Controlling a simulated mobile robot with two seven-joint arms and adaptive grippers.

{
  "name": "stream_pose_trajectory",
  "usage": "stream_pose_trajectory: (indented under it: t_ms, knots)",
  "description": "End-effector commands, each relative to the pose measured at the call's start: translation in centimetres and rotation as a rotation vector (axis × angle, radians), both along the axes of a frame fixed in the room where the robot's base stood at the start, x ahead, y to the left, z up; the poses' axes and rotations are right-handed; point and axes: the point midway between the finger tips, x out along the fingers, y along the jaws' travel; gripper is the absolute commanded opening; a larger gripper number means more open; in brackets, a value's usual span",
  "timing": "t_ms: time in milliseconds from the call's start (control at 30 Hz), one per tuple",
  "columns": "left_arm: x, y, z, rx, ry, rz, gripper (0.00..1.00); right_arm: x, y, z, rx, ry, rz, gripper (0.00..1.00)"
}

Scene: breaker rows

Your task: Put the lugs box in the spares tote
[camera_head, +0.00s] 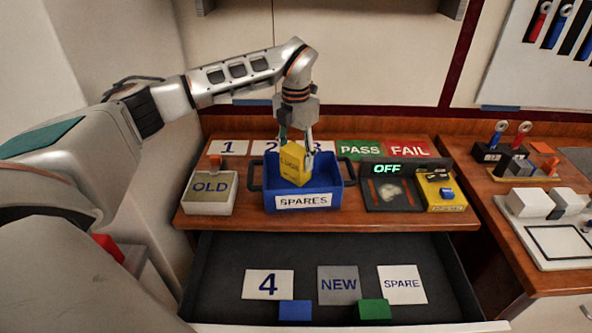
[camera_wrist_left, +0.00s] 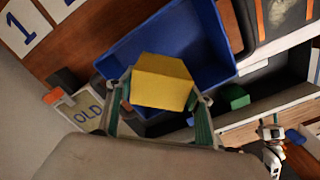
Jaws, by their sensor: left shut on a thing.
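The lugs box is a small yellow box (camera_head: 293,164) with dark lettering. My left gripper (camera_head: 297,146) points down and is shut on it. The box is at the opening of the blue spares tote (camera_head: 329,194), which is labelled SPARES and has dark side handles. The box looks tilted; I cannot tell whether it touches the tote floor. In the left wrist view the yellow box (camera_wrist_left: 162,82) sits between the two fingertips, with the blue tote (camera_wrist_left: 215,50) behind it.
A white OLD bin (camera_head: 211,192) stands left of the tote. A dark OFF panel (camera_head: 390,190) and a yellow device (camera_head: 441,192) stand right. Below is an open drawer (camera_head: 225,260) with label cards, a blue block (camera_head: 295,310) and a green block (camera_head: 374,310).

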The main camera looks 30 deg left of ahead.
Motion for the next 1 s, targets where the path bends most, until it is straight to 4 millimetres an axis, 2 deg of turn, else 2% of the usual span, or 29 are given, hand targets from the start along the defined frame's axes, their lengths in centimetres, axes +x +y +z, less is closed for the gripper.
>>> stream_pose_trajectory:
  t_ms: [267,500,867,900,967,1000]
  knots:
    - [0.0,0.0,-2.0,0.000,-0.001,0.001,0.23,-0.2,-0.2,-0.2,-0.003,0.008,-0.005,0.40]
    - [0.0,-0.1,-5.0,-0.001,0.000,0.000,0.23,-0.2,-0.4,-0.2,-0.003,0.011,-0.011,0.40]
    - [0.1,0.0,-5.4,0.000,-0.002,0.000,0.23,-0.3,-0.4,-0.3,-0.001,0.014,-0.017,0.40]
    - [0.0,0.0,-5.5,0.000,0.000,0.000,0.54,-0.3,-0.4,-0.3,-0.001,0.014,-0.017,0.40]
    - [0.0,0.0,-5.5,0.000,-0.001,0.000,0.68,-0.3,-0.4,-0.3,-0.001,0.014,-0.016,0.40]
    - [0.0,0.0,-5.5,0.000,-0.001,0.000,0.68,-0.3,-0.4,-0.3,-0.001,0.014,-0.016,0.40]
